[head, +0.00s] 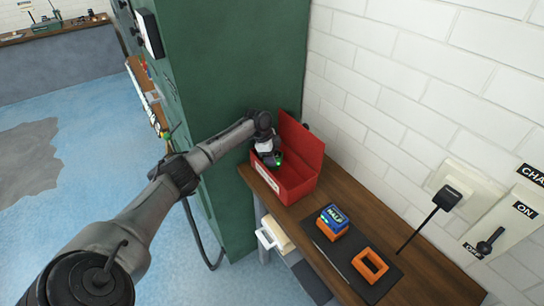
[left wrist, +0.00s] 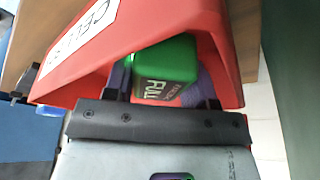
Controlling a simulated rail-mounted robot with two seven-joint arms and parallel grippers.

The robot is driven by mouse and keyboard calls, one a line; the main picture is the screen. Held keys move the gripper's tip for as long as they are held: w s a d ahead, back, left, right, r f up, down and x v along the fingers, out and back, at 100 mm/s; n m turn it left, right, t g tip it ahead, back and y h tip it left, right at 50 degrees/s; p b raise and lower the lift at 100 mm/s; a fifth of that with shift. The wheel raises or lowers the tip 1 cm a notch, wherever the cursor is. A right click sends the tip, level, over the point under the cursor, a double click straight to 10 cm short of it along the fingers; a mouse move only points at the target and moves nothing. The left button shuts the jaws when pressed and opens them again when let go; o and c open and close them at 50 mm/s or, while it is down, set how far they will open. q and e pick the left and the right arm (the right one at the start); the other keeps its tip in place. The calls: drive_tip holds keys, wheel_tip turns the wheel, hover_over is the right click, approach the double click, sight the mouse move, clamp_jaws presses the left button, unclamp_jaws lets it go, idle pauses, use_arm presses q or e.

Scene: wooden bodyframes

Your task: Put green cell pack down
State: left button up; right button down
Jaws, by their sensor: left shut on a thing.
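The green cell pack (left wrist: 166,65), marked FULL, shows in the left wrist view between the fingers of my left gripper (left wrist: 165,88). The gripper is shut on it, inside the opening of the red box (left wrist: 215,25) with a white CELLS label. In the head view, my left gripper (head: 272,157) reaches down into the red box (head: 300,190), with a small bit of green at its tip. The box stands open on the wooden bench. Whether the pack touches the box floor is hidden. My right gripper is not in view.
On the wooden bench (head: 345,205), a black mat (head: 340,252) holds a blue cell pack (head: 333,218) in an orange holder and an empty orange frame (head: 370,265). A green cabinet (head: 235,70) stands beside the box. A white brick wall (head: 420,95) with a switch panel bounds the right.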

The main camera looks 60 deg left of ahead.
use_arm(q)
drive_tip(key=shift+f, duration=0.1)
drive_tip(key=o, duration=1)
drive_tip(key=shift+p+v, duration=0.4)
drive_tip(key=shift+v, duration=3.5)
